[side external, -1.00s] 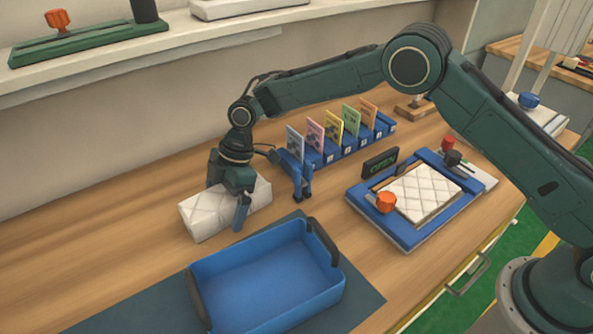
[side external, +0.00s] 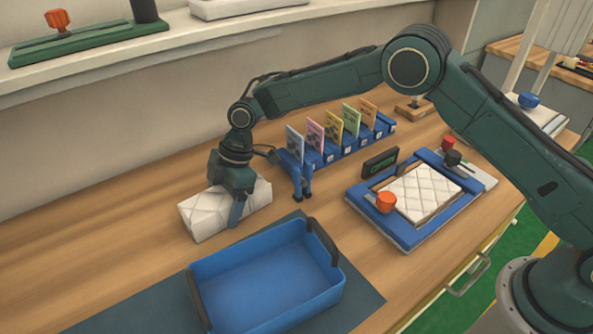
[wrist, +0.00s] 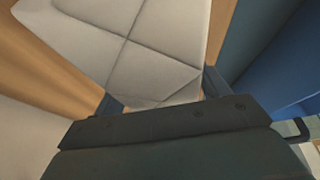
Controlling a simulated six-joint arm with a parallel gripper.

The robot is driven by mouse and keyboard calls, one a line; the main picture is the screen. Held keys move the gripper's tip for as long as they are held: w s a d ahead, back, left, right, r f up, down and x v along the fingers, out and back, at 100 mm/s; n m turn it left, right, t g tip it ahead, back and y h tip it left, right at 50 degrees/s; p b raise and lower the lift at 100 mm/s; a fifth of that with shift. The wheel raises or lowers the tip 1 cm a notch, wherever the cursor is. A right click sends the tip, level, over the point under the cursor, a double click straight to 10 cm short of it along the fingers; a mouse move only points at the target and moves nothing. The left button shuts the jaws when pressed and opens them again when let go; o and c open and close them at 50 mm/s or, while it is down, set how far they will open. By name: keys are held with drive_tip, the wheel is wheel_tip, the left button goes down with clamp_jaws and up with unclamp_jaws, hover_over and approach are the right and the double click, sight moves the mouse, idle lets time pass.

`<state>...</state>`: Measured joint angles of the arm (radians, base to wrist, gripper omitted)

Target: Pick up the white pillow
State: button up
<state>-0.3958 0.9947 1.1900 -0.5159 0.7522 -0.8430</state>
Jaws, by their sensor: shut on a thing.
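The white pillow (side external: 205,214) is a quilted block lying on the wooden table, left of the card rack. My gripper (side external: 236,210) is down over its right half, with one finger against the near side; the far finger is hidden. The gripper is shut on the pillow. In the wrist view the pillow (wrist: 155,45) fills the upper middle, with a gripper finger at each lower side of it. I see no clear gap between the pillow and the table.
A blue tray (side external: 196,300) stands on a dark mat just in front of the pillow. A blue rack (side external: 345,150) with several coloured cards stands to the right. A blue frame (side external: 400,235) holding a white quilted pad (side external: 421,192) lies farther right.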

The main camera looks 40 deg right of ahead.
sight(222, 195)
drive_tip(key=shift+r, duration=5.05)
